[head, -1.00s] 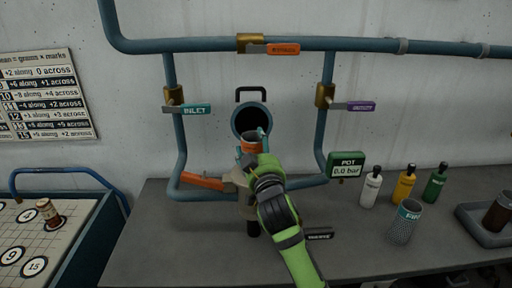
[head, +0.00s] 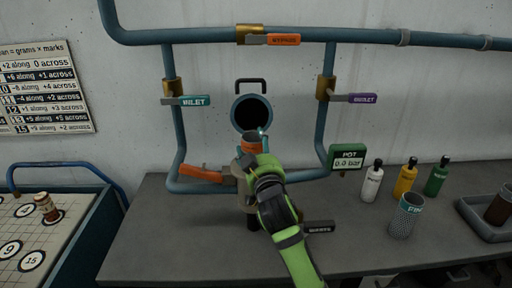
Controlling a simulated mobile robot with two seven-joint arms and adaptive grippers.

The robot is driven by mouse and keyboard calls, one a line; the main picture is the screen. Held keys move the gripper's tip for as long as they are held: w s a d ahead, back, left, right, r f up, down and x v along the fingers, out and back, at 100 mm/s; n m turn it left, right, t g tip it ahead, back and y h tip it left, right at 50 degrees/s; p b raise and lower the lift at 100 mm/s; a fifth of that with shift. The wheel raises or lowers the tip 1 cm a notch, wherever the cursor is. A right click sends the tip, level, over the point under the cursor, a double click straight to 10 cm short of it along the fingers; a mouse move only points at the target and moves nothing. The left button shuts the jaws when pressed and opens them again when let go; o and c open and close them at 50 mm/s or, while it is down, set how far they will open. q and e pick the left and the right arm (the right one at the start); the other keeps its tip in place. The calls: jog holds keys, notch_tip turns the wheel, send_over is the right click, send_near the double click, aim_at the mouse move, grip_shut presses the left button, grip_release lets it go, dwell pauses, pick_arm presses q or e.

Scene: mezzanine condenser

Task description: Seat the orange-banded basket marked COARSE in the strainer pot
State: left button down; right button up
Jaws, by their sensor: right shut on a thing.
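My right gripper (head: 252,159) is shut on the orange-banded basket (head: 251,147), which is upright with its dark open rim facing up. The marking on the band cannot be read. The strainer pot (head: 230,178) stands behind and below my gripper, mostly hidden by it. The pot's round lid (head: 251,113) appears swung up behind the basket, with a dark handle on top. The basket's lower part is hidden, so I cannot tell whether it is inside the pot mouth. My left gripper is not in view.
An orange lever (head: 200,173) sticks out left of the pot, and a dark-labelled handle (head: 319,227) lies to the right. The POT gauge (head: 347,158) reads 0.0 bar. A teal-banded basket (head: 406,216), several bottles and a grey tray (head: 478,223) stand on the right bench.

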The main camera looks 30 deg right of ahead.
jog(key=shift+f+b, duration=0.35)
jog(key=shift+f, duration=0.25)
jog(key=o, duration=1.7)
jog(key=shift+f, duration=0.15)
jog(key=shift+s, duration=0.1)
jog(key=r+v, duration=0.1)
jog(key=v, duration=1.1)
jog(key=shift+a, duration=0.1)
jog(key=shift+f, duration=0.1)
